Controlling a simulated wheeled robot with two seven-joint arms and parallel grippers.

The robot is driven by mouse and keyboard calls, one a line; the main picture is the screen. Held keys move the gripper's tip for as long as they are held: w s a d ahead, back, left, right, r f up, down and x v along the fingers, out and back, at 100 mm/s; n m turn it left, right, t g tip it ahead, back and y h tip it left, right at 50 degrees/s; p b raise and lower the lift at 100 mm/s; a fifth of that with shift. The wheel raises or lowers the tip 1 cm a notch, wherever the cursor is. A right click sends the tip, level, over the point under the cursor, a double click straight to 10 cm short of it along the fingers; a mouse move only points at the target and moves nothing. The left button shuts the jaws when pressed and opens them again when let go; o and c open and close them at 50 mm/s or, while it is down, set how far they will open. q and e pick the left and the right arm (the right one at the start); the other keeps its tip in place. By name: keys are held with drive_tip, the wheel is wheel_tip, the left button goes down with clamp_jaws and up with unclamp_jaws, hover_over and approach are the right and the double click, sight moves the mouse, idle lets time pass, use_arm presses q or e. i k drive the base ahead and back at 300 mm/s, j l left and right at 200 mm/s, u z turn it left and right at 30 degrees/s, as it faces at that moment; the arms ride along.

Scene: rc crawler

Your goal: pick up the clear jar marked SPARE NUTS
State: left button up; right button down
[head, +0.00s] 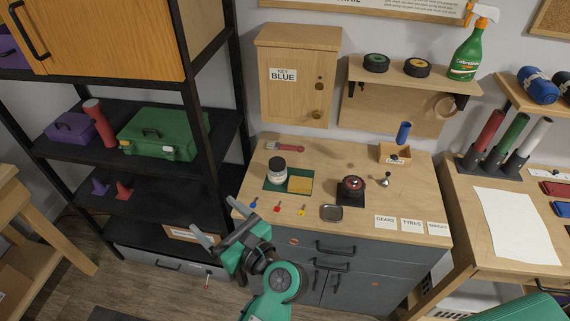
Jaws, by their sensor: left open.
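A small jar (277,170) with a dark lid and a pale label stands upright on the wooden worktop, at the left end of a green mat (300,184). Its label is too small to read, so I cannot tell if it says SPARE NUTS. My left gripper (224,221) is open and empty, in front of the worktop's left front corner. It is apart from the jar, lower and to the left in the picture. My right gripper is not in view.
A round red-and-black item (352,186) stands to the right. A black shelf unit (185,185) rises at the left.

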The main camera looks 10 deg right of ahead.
sight(274, 177)
drive_tip(key=i+l, duration=0.55)
drive_tip(key=l, duration=0.3)
drive_tip(key=i+l, duration=0.3)
drive_tip(key=l, duration=0.1)
